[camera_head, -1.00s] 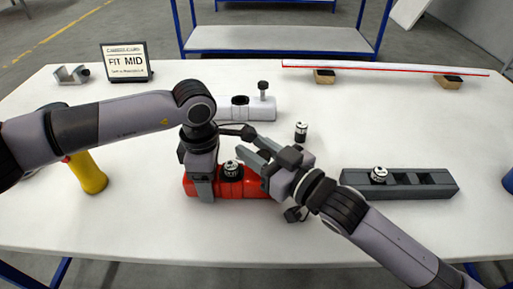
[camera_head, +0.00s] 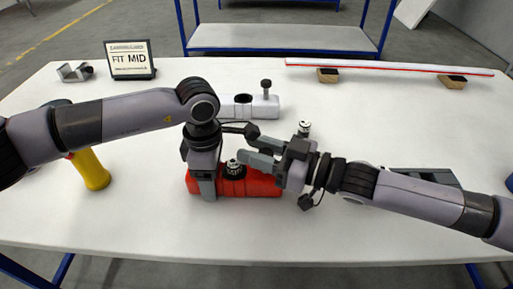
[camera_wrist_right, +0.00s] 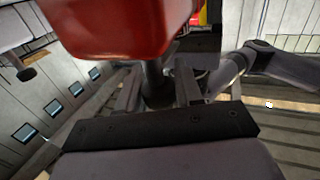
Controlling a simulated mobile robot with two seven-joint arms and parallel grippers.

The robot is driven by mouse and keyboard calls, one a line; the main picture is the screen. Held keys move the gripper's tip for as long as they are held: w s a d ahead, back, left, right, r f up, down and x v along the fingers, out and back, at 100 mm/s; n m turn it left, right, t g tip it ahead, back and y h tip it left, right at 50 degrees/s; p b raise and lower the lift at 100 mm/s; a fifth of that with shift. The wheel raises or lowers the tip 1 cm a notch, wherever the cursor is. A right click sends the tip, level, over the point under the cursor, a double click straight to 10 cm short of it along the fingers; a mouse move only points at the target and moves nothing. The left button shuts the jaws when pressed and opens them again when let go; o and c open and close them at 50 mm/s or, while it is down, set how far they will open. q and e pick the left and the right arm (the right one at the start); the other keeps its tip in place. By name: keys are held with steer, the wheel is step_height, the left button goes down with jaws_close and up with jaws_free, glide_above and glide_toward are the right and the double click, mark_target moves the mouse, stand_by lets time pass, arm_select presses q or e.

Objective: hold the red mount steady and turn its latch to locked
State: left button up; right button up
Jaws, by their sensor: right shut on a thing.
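The red mount (camera_head: 262,184) lies on the white table in front of me, with a black and white ribbed cap (camera_head: 235,168) on its top. My left gripper (camera_head: 206,186) comes down over the mount's left end with a finger against its front face; it looks closed on it. My right gripper (camera_head: 262,155) is at the mount's right end, its fingers pointing left. The head view hides what it holds; the right wrist view shows a dark latch post (camera_wrist_right: 155,84) between the fingers, beside the red body (camera_wrist_right: 115,25). I cannot read the latch's angle.
A white mount (camera_head: 238,108) with an upright black-knobbed latch stands behind. A small black and white part (camera_head: 304,128) is behind my right gripper. A grey rack (camera_head: 430,176) is partly hidden by my right arm. The table's front strip is clear.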

arm_select(q)
steer(key=shift+d, duration=0.15)
arm_select(e)
steer(key=shift+s, duration=0.1)
jaws_close()
steer(key=o, duration=0.9)
jaws_free()
steer(key=shift+o, duration=0.2)
steer(key=v, duration=1.2)
arm_select(q)
steer(key=o, duration=1.2)
steer(key=shift+o, duration=0.2)
